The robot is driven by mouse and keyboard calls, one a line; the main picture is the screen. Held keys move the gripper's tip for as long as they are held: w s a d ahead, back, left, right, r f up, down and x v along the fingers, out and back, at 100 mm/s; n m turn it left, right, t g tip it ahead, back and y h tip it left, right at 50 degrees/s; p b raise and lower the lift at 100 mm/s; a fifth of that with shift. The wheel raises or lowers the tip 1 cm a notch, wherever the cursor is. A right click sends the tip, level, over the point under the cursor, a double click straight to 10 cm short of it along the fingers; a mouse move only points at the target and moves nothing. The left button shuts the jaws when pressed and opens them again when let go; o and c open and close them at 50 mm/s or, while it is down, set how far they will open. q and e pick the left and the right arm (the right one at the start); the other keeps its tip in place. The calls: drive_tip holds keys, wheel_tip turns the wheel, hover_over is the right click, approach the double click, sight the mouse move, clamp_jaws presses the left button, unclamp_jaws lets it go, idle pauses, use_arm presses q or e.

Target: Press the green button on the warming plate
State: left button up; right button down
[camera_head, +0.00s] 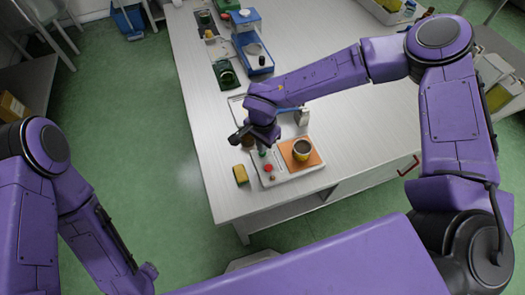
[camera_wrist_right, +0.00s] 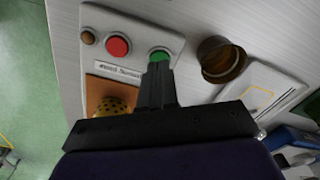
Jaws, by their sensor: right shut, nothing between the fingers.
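The warming plate (camera_head: 285,175) is a white panel near the table's front corner, with an orange pad (camera_head: 314,158) bearing a cup. It carries a green button (camera_wrist_right: 159,53), a red button (camera_wrist_right: 118,46) and a small brown knob (camera_wrist_right: 88,37). My right gripper (camera_head: 266,146) is shut and empty, above the button side of the plate. In the right wrist view its closed fingertips (camera_wrist_right: 158,63) overlap the lower part of the green button; I cannot tell if they touch it. My left arm is at the lower left, its fingers out of sight.
A brown glass (camera_wrist_right: 222,60) stands close beside the plate. A blue and white device (camera_head: 252,50) and a dark green item (camera_head: 225,74) stand farther back.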

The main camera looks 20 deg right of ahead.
drive_tip(key=shift+f+b, duration=0.4)
drive_tip(key=shift+f, duration=0.5)
idle(0.4)
wheel_tip(320, 180, up, 6)
drive_tip(key=p, duration=0.6)
drive_tip(key=shift+r, duration=0.2)
drive_tip(key=shift+f, duration=0.2)
